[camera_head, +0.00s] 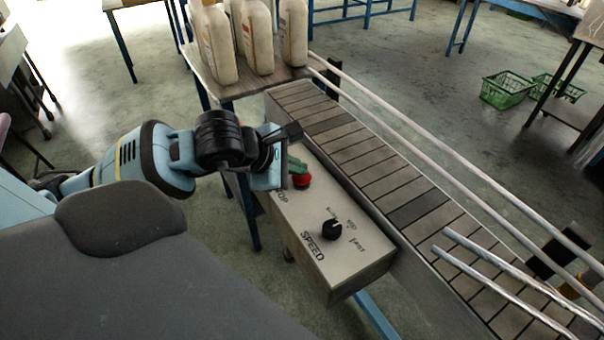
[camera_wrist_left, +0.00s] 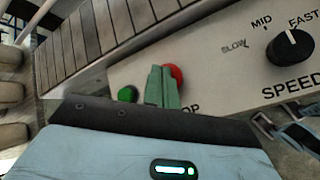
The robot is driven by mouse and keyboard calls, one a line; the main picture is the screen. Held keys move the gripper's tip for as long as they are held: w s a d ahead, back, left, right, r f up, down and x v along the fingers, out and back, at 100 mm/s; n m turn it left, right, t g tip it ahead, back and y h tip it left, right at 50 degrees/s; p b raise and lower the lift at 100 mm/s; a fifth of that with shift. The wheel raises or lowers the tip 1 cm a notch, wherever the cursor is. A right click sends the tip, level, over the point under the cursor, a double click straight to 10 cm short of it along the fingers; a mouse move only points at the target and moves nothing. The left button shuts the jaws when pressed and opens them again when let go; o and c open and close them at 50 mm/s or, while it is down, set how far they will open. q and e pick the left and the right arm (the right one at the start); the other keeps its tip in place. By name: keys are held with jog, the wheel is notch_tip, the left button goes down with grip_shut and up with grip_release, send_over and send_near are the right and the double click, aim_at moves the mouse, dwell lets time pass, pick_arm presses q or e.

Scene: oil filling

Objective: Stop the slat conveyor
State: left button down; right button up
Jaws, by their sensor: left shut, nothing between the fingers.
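The slat conveyor (camera_head: 375,165) runs from the back table down to the lower right. A control box (camera_head: 300,218) is fixed along its near side. The red stop button (camera_head: 302,181) is on the box top, beside the partly hidden lettering "STOP"; it also shows in the left wrist view (camera_wrist_left: 181,77). A green button (camera_wrist_left: 127,94) is left of it in that view. My left gripper (camera_head: 296,164) has its green fingers closed and empty, at the red button and partly covering it. I cannot tell whether they touch it. My right gripper is out of view.
A black speed knob (camera_head: 332,230) stands on the same box, near the stop button. Several white bottles (camera_head: 257,38) stand on the table at the conveyor's far end. Metal guide rails (camera_head: 440,150) run above the conveyor. A green basket (camera_head: 506,90) is on the floor.

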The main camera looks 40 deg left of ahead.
pick_arm(q)
jog(key=shift+f, duration=0.15)
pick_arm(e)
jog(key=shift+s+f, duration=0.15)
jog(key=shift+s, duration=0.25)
pick_arm(q)
jog(key=shift+f, duration=0.1)
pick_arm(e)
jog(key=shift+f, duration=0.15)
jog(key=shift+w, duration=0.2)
pick_arm(q)
jog(key=shift+r, duration=0.95)
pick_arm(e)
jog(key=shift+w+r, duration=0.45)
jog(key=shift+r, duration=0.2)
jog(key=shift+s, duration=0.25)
